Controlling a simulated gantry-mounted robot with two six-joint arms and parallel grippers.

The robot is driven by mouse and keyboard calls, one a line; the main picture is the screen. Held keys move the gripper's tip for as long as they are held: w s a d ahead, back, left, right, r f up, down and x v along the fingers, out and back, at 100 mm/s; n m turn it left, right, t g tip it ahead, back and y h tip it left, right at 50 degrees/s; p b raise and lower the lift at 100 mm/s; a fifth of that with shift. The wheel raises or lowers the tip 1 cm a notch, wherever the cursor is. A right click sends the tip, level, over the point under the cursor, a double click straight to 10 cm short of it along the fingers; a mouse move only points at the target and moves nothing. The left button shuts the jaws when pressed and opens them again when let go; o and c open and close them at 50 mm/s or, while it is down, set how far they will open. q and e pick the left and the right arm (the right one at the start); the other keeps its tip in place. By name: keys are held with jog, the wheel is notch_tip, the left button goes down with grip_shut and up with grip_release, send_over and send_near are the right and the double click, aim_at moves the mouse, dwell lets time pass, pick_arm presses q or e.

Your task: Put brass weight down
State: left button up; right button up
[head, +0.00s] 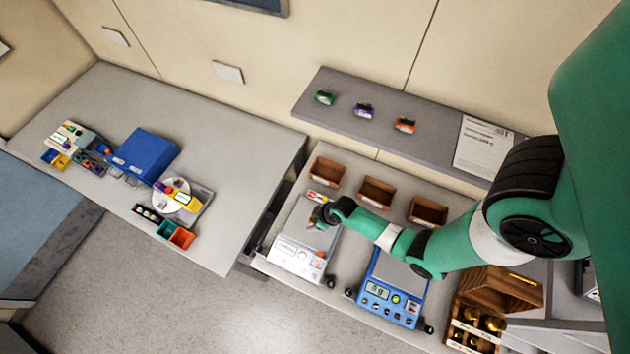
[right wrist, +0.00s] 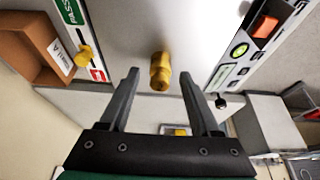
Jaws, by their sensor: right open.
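A brass weight (right wrist: 160,72) stands on the pale plate of the white scale (head: 297,256). In the right wrist view it sits between the spread fingers of my right gripper (right wrist: 160,95), with a gap on each side. In the head view my right gripper (head: 318,222) is low over the white scale's plate and mostly hides the weight. My left gripper is not in view.
A blue scale (head: 405,272) stands to the right. A wooden rack with brass weights (head: 471,339) and an open wooden box (head: 500,288) stand further right. Brown bins (head: 376,192) line the back. A strip with green and red labels (right wrist: 97,75) lies beside the plate.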

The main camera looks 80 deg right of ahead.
jog(key=shift+s+r+p, duration=0.15)
jog(key=shift+r+p, duration=0.2)
jog(key=shift+r, duration=0.25)
jog(key=s+a+r, duration=0.1)
jog(key=s+r, duration=0.1)
jog(key=s, duration=0.4)
jog(key=s+a+r+p, duration=0.1)
jog(key=s+a, duration=0.1)
jog(key=s, duration=0.5)
jog(key=shift+s+r+p, duration=0.15)
jog(key=shift+r+p, duration=0.15)
jog(key=shift+r, duration=0.05)
